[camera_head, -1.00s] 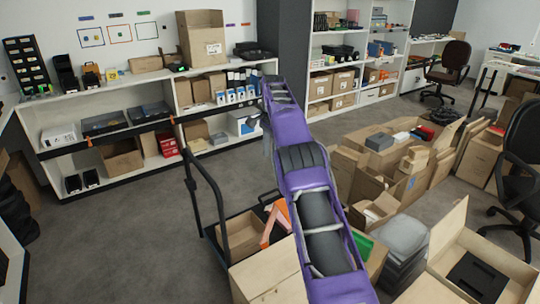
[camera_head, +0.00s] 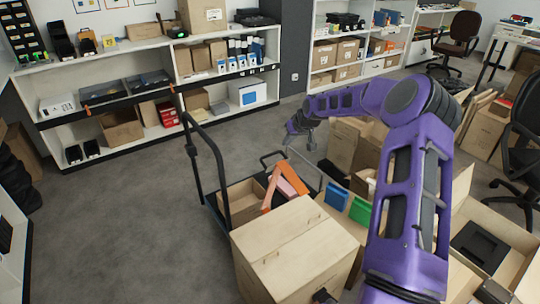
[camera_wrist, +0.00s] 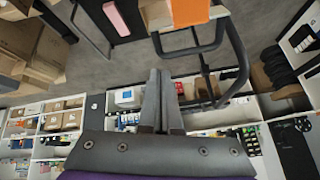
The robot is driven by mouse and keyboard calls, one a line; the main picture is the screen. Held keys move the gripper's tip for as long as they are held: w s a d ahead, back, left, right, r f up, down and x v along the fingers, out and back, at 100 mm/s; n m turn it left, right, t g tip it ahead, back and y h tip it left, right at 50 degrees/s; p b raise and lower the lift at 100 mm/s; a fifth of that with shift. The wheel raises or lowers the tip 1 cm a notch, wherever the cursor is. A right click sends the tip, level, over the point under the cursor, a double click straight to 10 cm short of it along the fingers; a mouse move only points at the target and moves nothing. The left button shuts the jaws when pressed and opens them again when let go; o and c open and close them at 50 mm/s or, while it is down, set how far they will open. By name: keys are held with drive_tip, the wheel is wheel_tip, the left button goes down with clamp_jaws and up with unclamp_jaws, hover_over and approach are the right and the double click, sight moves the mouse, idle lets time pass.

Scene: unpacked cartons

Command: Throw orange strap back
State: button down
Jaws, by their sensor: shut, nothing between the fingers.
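An orange surface (camera_wrist: 189,12) at the top edge of the wrist view may be the same strap. My gripper (camera_head: 310,143) is in the air behind and slightly right of the strap, apart from it. In the wrist view its two fingers (camera_wrist: 160,76) lie together, shut with nothing between them. The strap's lower end is hidden by the carton.
The closed carton (camera_head: 296,245) stands in front of the strap. A cart with a dark handle (camera_head: 222,175) is at its left. Blue and green items (camera_head: 337,196) and open cartons stand to the right. Shelves (camera_head: 150,82) line the back wall. The floor at left is clear.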

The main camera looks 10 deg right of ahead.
sight(271, 155)
drive_tip(key=a+r+n+t+y, duration=0.1)
drive_tip(key=a+r+n+t, duration=0.1)
drive_tip(key=a+r+n, duration=0.15)
drive_tip(key=shift+w+a+f+b, duration=0.25)
drive_tip(key=shift+w+a+f, duration=0.15)
drive_tip(key=shift+f, duration=0.95)
drive_tip(key=shift+w+a+f+b, duration=0.2)
drive_tip(key=shift+w+a+f, duration=0.15)
drive_tip(key=shift+f, duration=1)
drive_tip(key=shift+w+a+f+b, duration=0.25)
drive_tip(key=shift+w+a+f, duration=0.15)
drive_tip(key=shift+f, duration=0.95)
drive_tip(key=shift+s+d, duration=0.1)
drive_tip(key=shift+s+d, duration=0.2)
drive_tip(key=shift+s, duration=0.4)
drive_tip(key=shift+s+d, duration=0.2)
drive_tip(key=shift+s, duration=0.35)
